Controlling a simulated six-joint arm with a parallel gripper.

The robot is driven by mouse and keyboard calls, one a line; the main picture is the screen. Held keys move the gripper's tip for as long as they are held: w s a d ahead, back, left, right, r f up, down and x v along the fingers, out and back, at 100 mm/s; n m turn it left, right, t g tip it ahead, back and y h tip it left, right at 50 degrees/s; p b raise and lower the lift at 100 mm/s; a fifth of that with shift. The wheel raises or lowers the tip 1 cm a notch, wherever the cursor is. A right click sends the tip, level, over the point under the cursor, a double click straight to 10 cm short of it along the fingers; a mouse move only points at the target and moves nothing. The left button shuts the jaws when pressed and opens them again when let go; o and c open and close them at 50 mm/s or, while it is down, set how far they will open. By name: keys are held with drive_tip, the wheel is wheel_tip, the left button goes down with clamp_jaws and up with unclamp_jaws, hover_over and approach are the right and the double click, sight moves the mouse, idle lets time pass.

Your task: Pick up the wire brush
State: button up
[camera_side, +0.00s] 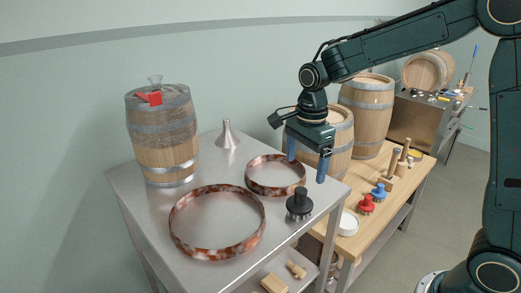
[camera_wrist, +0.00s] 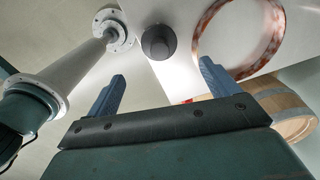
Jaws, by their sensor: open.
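The black, round-knobbed brush (camera_side: 299,205), which looks like the wire brush, stands upright near the right edge of the steel table (camera_side: 151,219). In the wrist view, it is a dark round shape (camera_wrist: 158,42) seen from above, beyond the fingertips and roughly between them across the picture. My gripper (camera_side: 307,160) is open and empty, with blue fingers pointing down, above the brush and apart from it. The fingers also show in the wrist view (camera_wrist: 163,75). The bristles are too small to tell.
Two copper-coloured hoops (camera_side: 176,233) (camera_side: 250,182) lie left of the brush. A funnel (camera_side: 227,136) and a barrel (camera_side: 165,150) stand farther back. A wooden bench (camera_side: 383,222) at right holds red (camera_side: 366,205) and blue (camera_side: 379,192) knobbed brushes, with barrels (camera_side: 366,112) behind.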

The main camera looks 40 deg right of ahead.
sight(302, 190)
drive_tip(key=shift+w+f, duration=0.1)
drive_tip(key=shift+f, duration=3)
drive_tip(key=shift+f, duration=2.6)
drive_tip(key=c, duration=1.1)
drive_tip(key=shift+r, duration=0.1)
wheel_tip(302, 190, up, 20)
drive_tip(key=shift+c, duration=0.3)
